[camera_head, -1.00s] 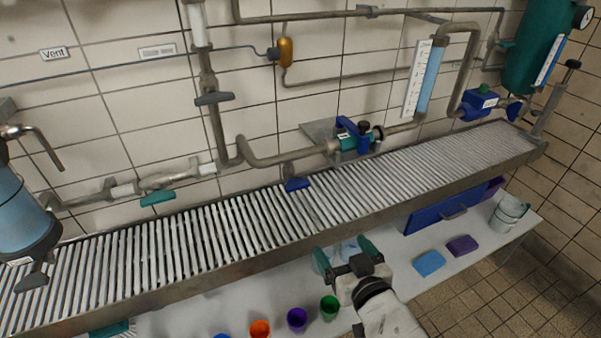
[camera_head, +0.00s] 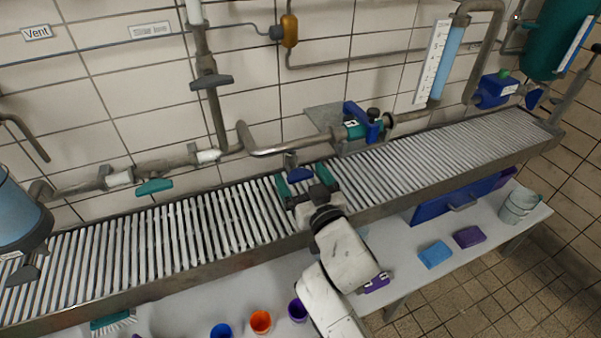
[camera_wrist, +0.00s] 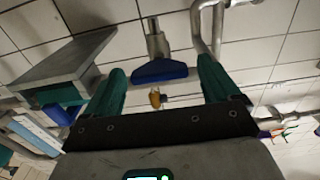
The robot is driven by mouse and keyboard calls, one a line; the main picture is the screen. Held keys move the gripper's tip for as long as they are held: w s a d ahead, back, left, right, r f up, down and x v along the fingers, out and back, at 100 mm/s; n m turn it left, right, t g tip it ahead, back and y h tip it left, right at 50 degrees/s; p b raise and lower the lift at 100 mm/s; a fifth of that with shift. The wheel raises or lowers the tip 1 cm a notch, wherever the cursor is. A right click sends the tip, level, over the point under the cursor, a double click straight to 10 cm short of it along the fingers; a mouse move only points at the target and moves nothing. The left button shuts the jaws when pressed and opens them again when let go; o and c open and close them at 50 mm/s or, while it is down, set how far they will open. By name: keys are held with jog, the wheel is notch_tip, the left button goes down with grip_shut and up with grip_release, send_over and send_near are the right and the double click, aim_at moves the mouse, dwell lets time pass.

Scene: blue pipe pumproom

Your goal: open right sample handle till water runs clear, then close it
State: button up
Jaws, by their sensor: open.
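The right sample handle appears to be the blue handle (camera_head: 300,174) on a short outlet under the grey pipe, above the slatted grating. It also shows in the wrist view (camera_wrist: 160,72), hanging from its metal stem between my fingertips. My gripper (camera_head: 303,182) is open, with one green finger on each side of the blue handle. In the wrist view the fingers (camera_wrist: 160,67) stand apart from the handle, with gaps at both sides. No water is visible at the outlet. A teal handle (camera_head: 155,186) sits on the pipe further left.
The slatted grating (camera_head: 205,220) runs along the tiled wall. A teal and blue pump (camera_head: 362,128) on a grey plate stands close right of the handle. Pipes pass above. Several cups, including an orange one (camera_head: 261,321), stand on the lower shelf.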

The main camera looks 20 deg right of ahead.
jog(key=shift+w, duration=0.65)
jog(key=shift+c, duration=0.5)
jog(key=c, duration=0.9)
